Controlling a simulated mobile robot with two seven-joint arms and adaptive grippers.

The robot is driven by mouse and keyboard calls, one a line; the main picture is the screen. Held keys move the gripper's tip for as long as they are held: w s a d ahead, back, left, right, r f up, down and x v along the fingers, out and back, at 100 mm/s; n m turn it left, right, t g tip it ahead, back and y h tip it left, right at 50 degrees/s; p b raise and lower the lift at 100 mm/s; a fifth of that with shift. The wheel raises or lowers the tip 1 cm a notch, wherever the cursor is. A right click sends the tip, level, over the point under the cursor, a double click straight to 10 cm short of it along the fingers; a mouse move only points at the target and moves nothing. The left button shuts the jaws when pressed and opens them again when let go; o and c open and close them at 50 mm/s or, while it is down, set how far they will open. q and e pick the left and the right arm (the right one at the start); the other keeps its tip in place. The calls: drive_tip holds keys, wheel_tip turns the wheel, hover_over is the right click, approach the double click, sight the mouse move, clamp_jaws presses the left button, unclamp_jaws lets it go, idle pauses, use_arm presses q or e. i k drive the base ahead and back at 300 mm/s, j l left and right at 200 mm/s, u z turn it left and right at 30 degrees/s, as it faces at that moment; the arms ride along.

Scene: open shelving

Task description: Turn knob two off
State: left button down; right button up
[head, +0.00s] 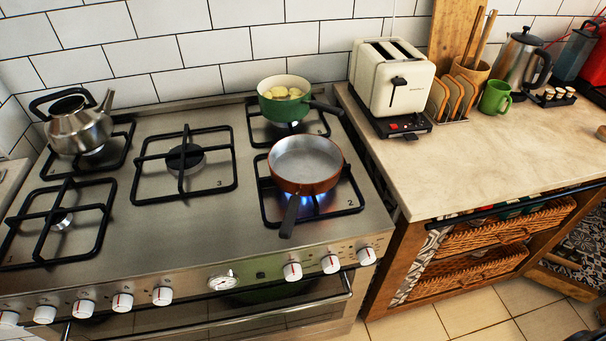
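The stove (215,210) fills the left and middle of the head view. Its front panel carries a row of white knobs with red marks. Three stand right of a round dial (222,282): a left one (293,271), a middle one (331,264) and a right one (367,256). Several more, such as this knob (162,296), stand left of the dial. I cannot read any numbers beside the knobs. The burner marked 2 (348,200) has a blue flame under a copper pan (303,187). Neither of my grippers is in view.
The pan's dark handle (290,216) points forward toward the knobs. A green pot (284,108) with yellowish food stands behind, and a kettle (79,128) at the back left. The oven handle (300,309) runs below the panel. A toaster (390,82) stands on the counter (450,165).

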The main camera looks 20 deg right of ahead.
sight(48, 312)
drive_tip(key=k+j+u, duration=0.1)
drive_tip(key=u, duration=1.35)
drive_tip(key=j, duration=0.8)
drive_tip(key=i+j+u, duration=0.1)
drive_tip(key=j, duration=0.7)
